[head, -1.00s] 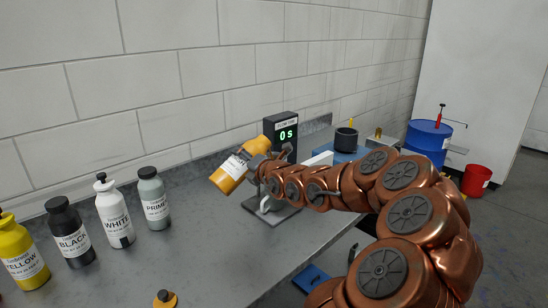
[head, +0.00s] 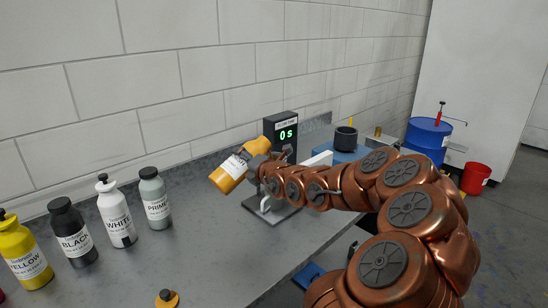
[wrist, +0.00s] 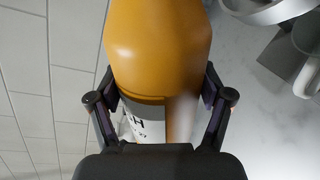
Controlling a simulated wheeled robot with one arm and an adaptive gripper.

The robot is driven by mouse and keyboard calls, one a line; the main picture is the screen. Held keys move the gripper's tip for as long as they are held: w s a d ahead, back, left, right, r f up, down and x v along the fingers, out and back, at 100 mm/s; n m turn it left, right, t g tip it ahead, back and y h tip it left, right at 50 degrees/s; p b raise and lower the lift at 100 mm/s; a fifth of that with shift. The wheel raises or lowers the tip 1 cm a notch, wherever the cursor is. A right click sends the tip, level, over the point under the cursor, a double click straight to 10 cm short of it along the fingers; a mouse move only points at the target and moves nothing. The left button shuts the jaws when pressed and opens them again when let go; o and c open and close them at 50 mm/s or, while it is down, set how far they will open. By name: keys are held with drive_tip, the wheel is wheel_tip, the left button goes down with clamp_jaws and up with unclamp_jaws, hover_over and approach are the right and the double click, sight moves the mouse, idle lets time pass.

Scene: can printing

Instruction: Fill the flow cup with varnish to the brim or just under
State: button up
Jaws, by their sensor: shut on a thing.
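My gripper (head: 262,165) is shut on an orange bottle with a white label (head: 234,166). The bottle is held tilted above the bench, close to a timer stand; it also fills the middle of the wrist view (wrist: 158,45) between my fingers (wrist: 160,104). Only the letter "H" of its label reads clearly there. The bottle's mouth is not visible. A round metal rim, which looks like the flow cup (wrist: 268,10), shows at the top right of the wrist view, cut off by the edge. Its inside and fill level cannot be seen, and no stream of varnish is visible.
A timer (head: 281,133) reads 0 s. A white mug (wrist: 309,72) stands below the metal rim. Yellow (head: 24,252), black (head: 74,233), white (head: 116,213) and primer (head: 155,200) bottles stand left. An orange-black cap (head: 167,298) lies in front. The mid-bench is clear.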

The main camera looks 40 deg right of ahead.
drive_tip(key=shift+r+m+y+p, duration=0.3)
drive_tip(key=shift+r+m+p, duration=0.4)
drive_tip(key=shift+p, duration=1.35)
idle(0.7)
drive_tip(key=shift+f+n+b, duration=0.3)
drive_tip(key=shift+f+b, duration=0.1)
drive_tip(key=shift+b, duration=0.35)
drive_tip(key=f+n+b, duration=0.1)
drive_tip(key=b, duration=0.3)
drive_tip(key=shift+f, duration=0.15)
drive_tip(key=b, duration=0.2)
drive_tip(key=n+b, duration=0.1)
drive_tip(key=b, duration=0.1)
drive_tip(key=shift+d+n+h+b, duration=0.2)
drive_tip(key=shift+n+h+b, duration=0.1)
drive_tip(key=shift+h, duration=0.1)
drive_tip(key=f+n+b, duration=0.1)
drive_tip(key=b, duration=0.3)
drive_tip(key=shift+d+h, duration=0.3)
drive_tip(key=shift+d, duration=0.05)
drive_tip(key=shift+n+b, duration=0.3)
drive_tip(key=shift+b, duration=0.3)
drive_tip(key=shift+r, duration=0.45)
